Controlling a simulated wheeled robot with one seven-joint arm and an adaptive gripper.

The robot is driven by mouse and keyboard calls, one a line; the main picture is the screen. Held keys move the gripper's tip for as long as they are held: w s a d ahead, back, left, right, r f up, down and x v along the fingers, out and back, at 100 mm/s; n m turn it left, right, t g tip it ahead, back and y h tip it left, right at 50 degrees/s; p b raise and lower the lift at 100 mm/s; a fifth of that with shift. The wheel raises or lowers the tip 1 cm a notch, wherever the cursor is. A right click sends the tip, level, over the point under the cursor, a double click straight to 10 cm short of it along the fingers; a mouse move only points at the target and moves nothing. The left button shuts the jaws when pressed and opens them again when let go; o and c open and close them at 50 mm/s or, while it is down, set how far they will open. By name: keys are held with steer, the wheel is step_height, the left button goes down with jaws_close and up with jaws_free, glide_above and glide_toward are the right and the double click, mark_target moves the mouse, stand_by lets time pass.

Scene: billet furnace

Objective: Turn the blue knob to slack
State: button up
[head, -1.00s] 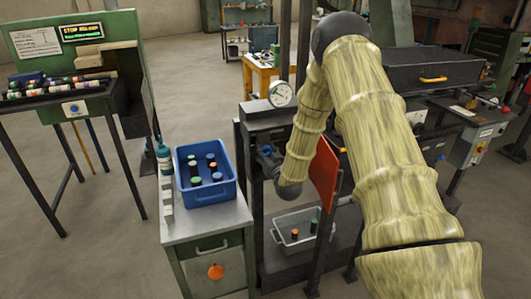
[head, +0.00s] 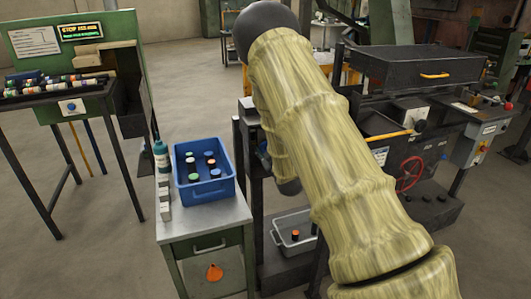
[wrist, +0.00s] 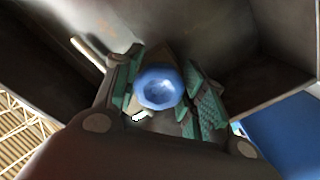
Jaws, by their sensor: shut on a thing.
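In the wrist view the round blue knob (wrist: 158,86) sits between the two teal-padded fingers of my gripper (wrist: 162,98). The gripper is shut on it. A small white mark (wrist: 139,117) shows just below and left of the knob; I cannot tell what it belongs to. In the head view my arm covers the gripper and most of the machine front around the knob. Only a small bluish patch shows left of the arm there.
A green cabinet (head: 206,258) with a blue crate (head: 207,192) of capped cylinders stands left of my arm. A grey bin (head: 280,246) with an orange-topped cylinder sits low beside it. A red handwheel (head: 410,173) is at the right. Open floor lies at the left.

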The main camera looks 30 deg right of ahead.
steer(key=n+b, duration=0.4)
steer(key=n, duration=0.2)
steer(key=shift+f+n, duration=0.15)
steer(key=shift+n, duration=0.15)
steer(key=shift+n+b, duration=1.2)
steer(key=shift+n, duration=1)
steer(key=o, duration=1)
steer(key=shift+r, duration=0.2)
steer(key=shift+o, duration=0.2)
steer(key=v, duration=1.2)
